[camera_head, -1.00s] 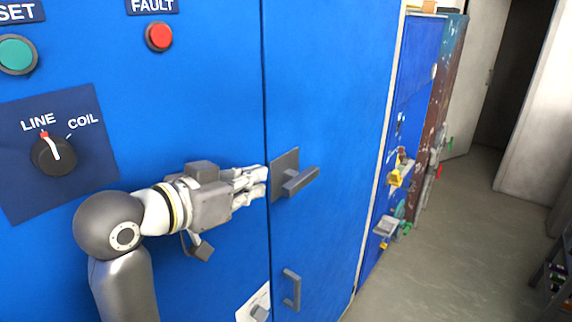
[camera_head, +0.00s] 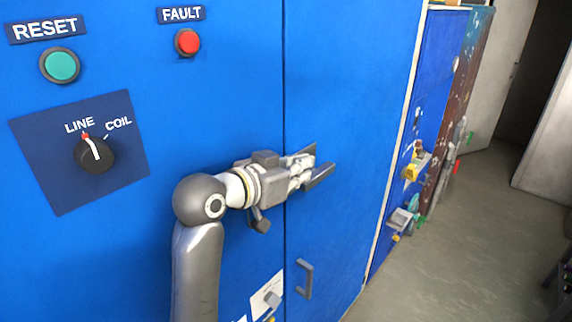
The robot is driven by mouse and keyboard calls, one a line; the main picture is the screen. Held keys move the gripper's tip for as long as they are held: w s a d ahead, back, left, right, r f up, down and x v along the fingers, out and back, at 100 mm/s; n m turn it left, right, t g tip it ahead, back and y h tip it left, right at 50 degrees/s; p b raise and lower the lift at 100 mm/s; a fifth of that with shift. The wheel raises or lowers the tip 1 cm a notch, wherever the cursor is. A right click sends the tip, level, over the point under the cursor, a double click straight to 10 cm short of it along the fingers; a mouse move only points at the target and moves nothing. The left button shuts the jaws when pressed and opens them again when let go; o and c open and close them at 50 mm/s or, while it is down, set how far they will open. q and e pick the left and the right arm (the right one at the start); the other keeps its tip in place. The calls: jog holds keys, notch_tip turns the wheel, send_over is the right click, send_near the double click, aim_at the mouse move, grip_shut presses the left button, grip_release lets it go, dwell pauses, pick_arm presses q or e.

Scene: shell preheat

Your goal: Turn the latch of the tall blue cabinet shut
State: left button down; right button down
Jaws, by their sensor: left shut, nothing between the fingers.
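The tall blue cabinet (camera_head: 355,75) fills the left and middle of the head view. Its grey latch (camera_head: 320,176) is on the door just right of the vertical seam. The latch handle sticks out to the right and slants upward to the right, and its plate is partly hidden behind my gripper. My left gripper (camera_head: 306,173) is shut and empty, with its fingertips right at the latch handle; I cannot tell if they touch it. My right gripper is not in view.
A grey pull handle (camera_head: 304,280) is lower on the door. The black selector knob (camera_head: 95,154), green button (camera_head: 60,65) and red button (camera_head: 187,42) are on the left panel. Other cabinets with protruding fittings (camera_head: 403,221) stand to the right. The floor (camera_head: 455,255) there is open.

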pick_arm(q)
jog(key=shift+x, duration=0.9)
jog(key=shift+f, duration=0.1)
